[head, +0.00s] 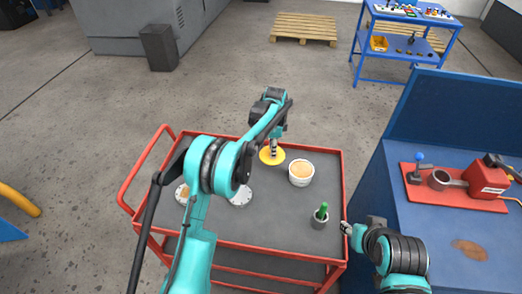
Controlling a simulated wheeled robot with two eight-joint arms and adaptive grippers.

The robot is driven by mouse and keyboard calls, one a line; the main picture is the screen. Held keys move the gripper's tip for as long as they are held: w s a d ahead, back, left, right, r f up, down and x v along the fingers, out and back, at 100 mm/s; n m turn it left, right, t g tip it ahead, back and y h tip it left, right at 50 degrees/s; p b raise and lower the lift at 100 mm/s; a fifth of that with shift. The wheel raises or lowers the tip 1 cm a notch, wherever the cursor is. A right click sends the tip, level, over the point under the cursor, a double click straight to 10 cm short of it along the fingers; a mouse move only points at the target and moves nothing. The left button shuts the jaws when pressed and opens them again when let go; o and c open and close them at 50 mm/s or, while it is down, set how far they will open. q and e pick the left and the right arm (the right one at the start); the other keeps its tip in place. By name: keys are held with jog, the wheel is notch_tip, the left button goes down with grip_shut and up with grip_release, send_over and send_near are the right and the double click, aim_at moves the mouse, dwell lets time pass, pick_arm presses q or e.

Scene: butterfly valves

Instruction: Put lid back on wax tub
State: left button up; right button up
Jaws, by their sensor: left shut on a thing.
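The wax tub (301,174) is a white round tub with tan wax showing in its open top. It stands upright on the grey top of the red cart. The yellow round lid (265,156) is just left of the tub and slightly farther back. My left gripper (274,149) points down over the lid and is shut on it. I cannot tell whether the lid touches the cart top. My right gripper (346,228) is by the cart's right edge, away from the tub; its fingers are too small to read.
A grey cup (319,221) with a green-topped item stands at the cart's front right. A pale disc (241,196) and another round piece (182,194) lie left, partly behind my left arm.

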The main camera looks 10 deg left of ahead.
pick_arm(q)
jog(key=s+d+r+p, duration=0.2)
jog(key=d+r+p, duration=0.1)
jog(key=d, duration=0.3)
jog(key=s+d+r+p, duration=0.2)
jog(key=d+r, duration=0.1)
jog(key=d, duration=0.3)
jog(key=shift+d+f+b, duration=0.15)
jog(key=shift+f+b, duration=1.75)
jog(key=shift+f, duration=1.45)
jog(key=shift+f+b, duration=0.15)
jog(key=shift+b, duration=0.15)
jog(key=o, duration=1.4)
